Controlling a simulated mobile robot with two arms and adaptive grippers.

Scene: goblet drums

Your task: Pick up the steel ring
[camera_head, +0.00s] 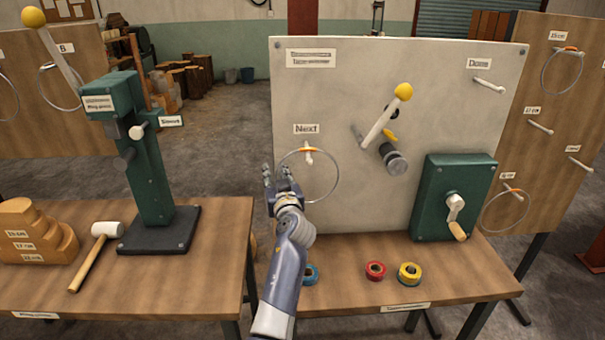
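A thin steel ring (339,178) with an orange patch at its top hangs from the peg (308,151) under the "Next" label on the pale upright board (400,60). My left gripper (274,168) is at the ring's lower left side, pointing up the picture towards the board. Its fingers look apart. The ring's left edge appears beside or behind the fingers; I cannot tell whether they touch it. My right gripper is not in view. Other rings hang on the right wooden board (562,72) and the left wooden board (45,88).
A green press (150,165), a mallet (95,255) and wooden blocks (35,235) occupy the left table. A lever (385,118) and a green crank box (440,200) are right of the ring. Red (375,271) and yellow (409,274) tape rolls lie on the right table.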

